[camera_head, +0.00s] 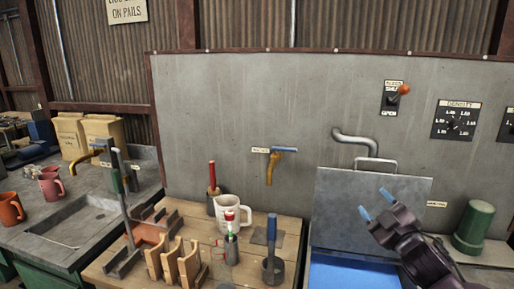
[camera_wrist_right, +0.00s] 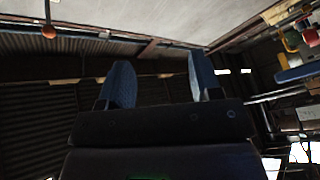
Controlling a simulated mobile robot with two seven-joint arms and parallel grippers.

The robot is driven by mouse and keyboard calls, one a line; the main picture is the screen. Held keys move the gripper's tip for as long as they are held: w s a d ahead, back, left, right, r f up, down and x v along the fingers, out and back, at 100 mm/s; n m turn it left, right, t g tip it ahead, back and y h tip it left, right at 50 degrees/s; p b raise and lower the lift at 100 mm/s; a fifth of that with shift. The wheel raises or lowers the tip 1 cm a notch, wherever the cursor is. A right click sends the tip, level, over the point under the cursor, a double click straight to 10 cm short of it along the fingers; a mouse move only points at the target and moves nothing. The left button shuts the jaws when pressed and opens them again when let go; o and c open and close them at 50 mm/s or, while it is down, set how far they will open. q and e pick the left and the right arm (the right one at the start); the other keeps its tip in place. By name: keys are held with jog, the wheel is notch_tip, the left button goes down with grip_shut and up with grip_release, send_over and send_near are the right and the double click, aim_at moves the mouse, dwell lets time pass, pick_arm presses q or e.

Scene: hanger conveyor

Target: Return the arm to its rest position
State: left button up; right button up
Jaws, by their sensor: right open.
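My right gripper (camera_head: 374,203) is at the lower right of the head view, in front of a grey metal panel. Its two blue fingertips stand apart with nothing between them. In the right wrist view the same gripper (camera_wrist_right: 160,88) shows both blue fingers spread and empty, pointing toward dark corrugated metal. It touches nothing that I can see. My left gripper is not in the head view.
A grey lid (camera_head: 345,222) stands behind my right gripper, above a blue surface (camera_head: 350,277). A green cylinder (camera_head: 474,224) is to the right. A wooden table (camera_head: 130,262) holds a white jug (camera_head: 229,209) and wooden racks. A sink (camera_head: 75,222) is at left.

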jog(key=s+f+m+g+h, duration=0.2)
jog(key=s+f+m, duration=0.3)
jog(key=f, duration=0.5)
jog(key=s+f+m+g+h, duration=0.1)
jog(key=s+f+m+g, duration=0.1)
jog(key=s+f, duration=0.75)
jog(key=s+f+m+g+h, duration=0.2)
jog(key=s+f+m+g, duration=0.2)
jog(key=s+f, duration=1)
jog(key=shift+s+a+f, duration=0.3)
jog(key=shift+s+a, duration=0.1)
jog(key=shift+s, duration=0.45)
jog(key=shift+c, duration=0.3)
